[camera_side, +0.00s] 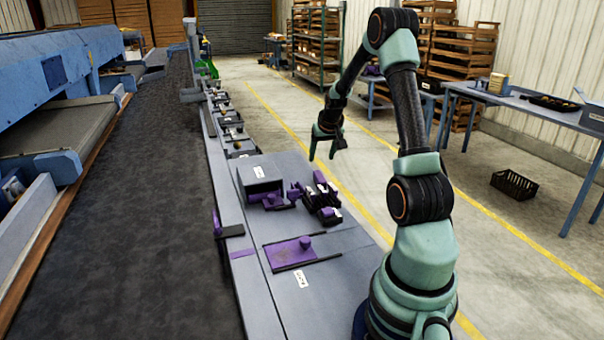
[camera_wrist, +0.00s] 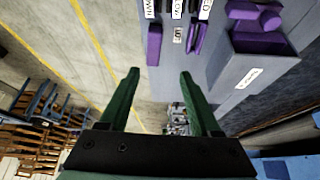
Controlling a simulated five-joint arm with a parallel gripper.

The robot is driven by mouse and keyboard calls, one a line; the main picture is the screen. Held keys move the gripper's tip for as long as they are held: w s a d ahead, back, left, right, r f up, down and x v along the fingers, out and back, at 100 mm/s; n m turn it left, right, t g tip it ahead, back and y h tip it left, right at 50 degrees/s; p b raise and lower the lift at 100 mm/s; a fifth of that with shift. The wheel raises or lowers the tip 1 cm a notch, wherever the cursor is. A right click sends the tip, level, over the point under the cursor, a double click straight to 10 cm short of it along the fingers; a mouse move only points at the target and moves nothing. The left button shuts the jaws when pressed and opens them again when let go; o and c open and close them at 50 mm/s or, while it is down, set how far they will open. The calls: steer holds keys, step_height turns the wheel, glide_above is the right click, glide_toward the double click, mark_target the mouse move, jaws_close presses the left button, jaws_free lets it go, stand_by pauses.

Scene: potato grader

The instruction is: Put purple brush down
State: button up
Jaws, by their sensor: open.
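My gripper (camera_side: 327,150) is raised above the far right side of the grey bench (camera_side: 345,245). Several purple pieces (camera_side: 272,201) lie on the bench, below and nearer the side camera than my gripper. A purple-and-black piece (camera_side: 322,183) lies at the right of this group. In the wrist view a purple block (camera_wrist: 153,45) lies near the bench edge. I cannot tell which purple piece is the brush.
A grey open box (camera_side: 262,172) stands on the bench. A purple plate with a knob (camera_side: 290,253) lies between dark rails. A dark conveyor belt (camera_side: 130,200) runs along the left. A blue table (camera_side: 520,97) and black crate (camera_side: 514,185) are off to the right.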

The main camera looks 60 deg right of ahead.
steer(key=w+a+r+n+t+y, duration=0.1)
steer(key=w+a+r+n, duration=0.15)
steer(key=a, duration=0.45)
steer(key=w+a+r+n, duration=0.1)
steer(key=a+r, duration=0.3)
steer(key=a, duration=0.3)
steer(key=w+a+r+n+t+y, duration=0.1)
steer(key=w+a+r, duration=0.1)
steer(key=a+r, duration=0.35)
steer(key=s+a+n+y, duration=0.1)
steer(key=s+a, duration=0.3)
steer(key=a, duration=0.7)
steer(key=s+a+n+y, duration=0.1)
steer(key=s+a+n, duration=0.3)
steer(key=a, duration=0.6)
steer(key=shift+s+a+r+n, duration=0.35)
steer(key=shift+s+r, duration=0.1)
steer(key=shift+s, duration=0.35)
